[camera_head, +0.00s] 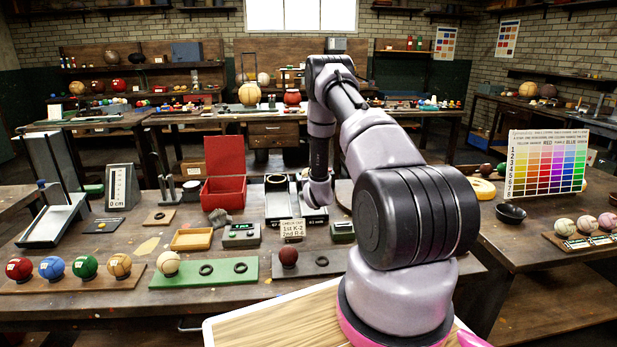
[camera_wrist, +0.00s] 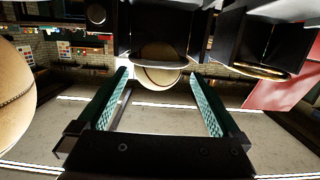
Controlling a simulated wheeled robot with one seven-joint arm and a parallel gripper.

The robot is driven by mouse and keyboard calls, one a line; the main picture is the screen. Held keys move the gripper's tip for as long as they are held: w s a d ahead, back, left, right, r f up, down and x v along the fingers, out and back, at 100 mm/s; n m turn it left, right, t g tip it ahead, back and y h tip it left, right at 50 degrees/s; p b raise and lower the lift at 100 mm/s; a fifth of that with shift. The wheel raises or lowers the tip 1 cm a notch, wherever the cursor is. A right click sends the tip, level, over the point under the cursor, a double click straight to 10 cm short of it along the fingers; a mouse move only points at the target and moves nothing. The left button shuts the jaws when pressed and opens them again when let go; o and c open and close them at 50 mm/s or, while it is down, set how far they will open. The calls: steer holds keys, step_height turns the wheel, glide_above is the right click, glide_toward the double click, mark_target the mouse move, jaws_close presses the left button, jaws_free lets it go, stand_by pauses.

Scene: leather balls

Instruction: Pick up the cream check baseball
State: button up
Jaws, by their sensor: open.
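A cream ball (camera_head: 168,263) sits at the left end of the green board (camera_head: 205,274) in the head view. I cannot tell for sure that it is the cream check baseball. My gripper (camera_head: 317,192) points down over the bench beside the sizing device (camera_head: 285,214), and its fingers are hard to make out there. In the wrist view my gripper (camera_wrist: 159,96) is open with nothing held. A tan, seamed ball (camera_wrist: 160,80) shows beyond the fingertips, partly hidden by a dark block. A large tan ball (camera_wrist: 14,95) fills the left edge.
Red, blue, green and tan balls sit on a wooden rack (camera_head: 72,283) at left. A dark red ball (camera_head: 288,257) sits on a grey board. An open red box (camera_head: 224,192) stands behind. More pale balls (camera_head: 564,227) stand on the right table.

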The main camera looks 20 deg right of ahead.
steer(key=x, duration=0.3)
steer(key=shift+w+d+f, duration=0.1)
steer(key=shift+w+d, duration=0.1)
steer(key=c, duration=1.5)
